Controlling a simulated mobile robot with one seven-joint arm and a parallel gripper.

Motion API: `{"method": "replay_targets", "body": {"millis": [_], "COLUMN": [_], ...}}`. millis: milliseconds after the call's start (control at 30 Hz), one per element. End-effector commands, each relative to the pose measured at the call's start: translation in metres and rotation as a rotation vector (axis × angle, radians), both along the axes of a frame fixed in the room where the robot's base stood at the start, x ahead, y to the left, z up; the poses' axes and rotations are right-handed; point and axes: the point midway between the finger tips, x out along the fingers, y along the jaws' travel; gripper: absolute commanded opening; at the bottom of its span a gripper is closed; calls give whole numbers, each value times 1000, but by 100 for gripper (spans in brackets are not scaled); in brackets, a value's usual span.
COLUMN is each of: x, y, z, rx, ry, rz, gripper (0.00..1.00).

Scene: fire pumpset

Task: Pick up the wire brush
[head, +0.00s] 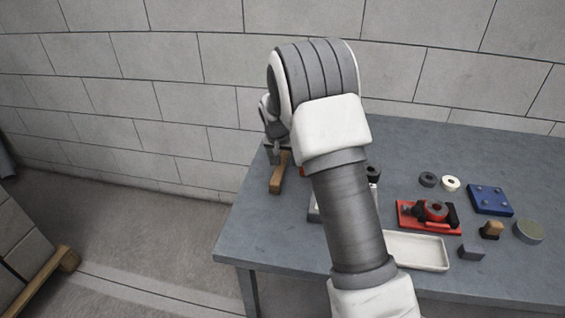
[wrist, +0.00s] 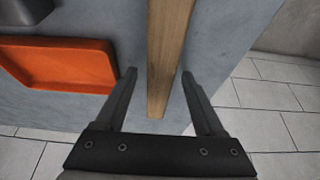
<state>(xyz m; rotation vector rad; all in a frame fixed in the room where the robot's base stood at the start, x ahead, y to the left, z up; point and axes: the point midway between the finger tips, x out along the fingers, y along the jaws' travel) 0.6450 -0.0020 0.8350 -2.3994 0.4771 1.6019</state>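The wire brush shows as a long wooden handle (head: 279,176) near the left end of the table in the head view. In the wrist view its handle (wrist: 167,50) runs from the top edge down between my fingers. Its bristles cannot be made out. My gripper (wrist: 159,76) is open, with one finger on each side of the handle and a visible gap on both sides. In the head view my gripper (head: 272,154) is over the far part of the handle, partly hidden by my arm. Contact between fingers and handle is not visible.
An orange tray (wrist: 60,66) lies left of the handle in the wrist view. The grey table (head: 245,228) also carries a white tray (head: 418,252), a red device (head: 415,213), a blue block (head: 490,198) and small parts at right. A block wall stands behind.

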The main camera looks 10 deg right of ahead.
Motion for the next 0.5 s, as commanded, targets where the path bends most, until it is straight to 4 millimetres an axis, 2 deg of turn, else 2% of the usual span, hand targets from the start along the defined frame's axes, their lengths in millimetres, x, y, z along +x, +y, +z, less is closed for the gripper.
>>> {"method": "replay_targets", "body": {"millis": [33, 67, 367, 500], "x": [0, 0, 0, 0], "y": [0, 0, 0, 0], "z": [0, 0, 0, 0], "rx": [0, 0, 0, 0], "ry": [0, 0, 1, 1], "rz": [0, 0, 0, 0], "gripper": [60, 55, 0, 0]}}
